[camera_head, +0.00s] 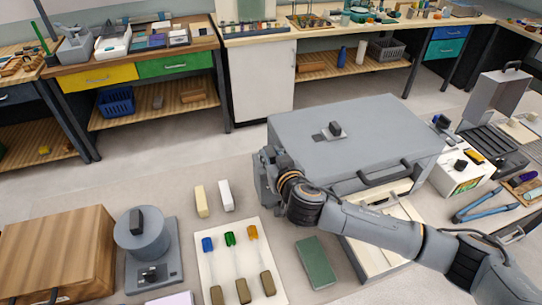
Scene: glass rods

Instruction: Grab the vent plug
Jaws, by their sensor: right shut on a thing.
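A large grey kiln-like box (345,120) stands on the table right of the middle. My right gripper (267,165) is at its left side wall, with my arm reaching across in front of the box. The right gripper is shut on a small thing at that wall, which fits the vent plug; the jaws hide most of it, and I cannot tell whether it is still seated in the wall. A black knob (335,129) on a small plate sits on top of the box, apart from the gripper. My left gripper is out of view.
A cream block (201,201), a white block (226,195) and a green book-like block (316,262) lie nearby. A grey pot (139,233) and a wooden box (58,250) stand left; blue-handled pliers (487,209) lie right.

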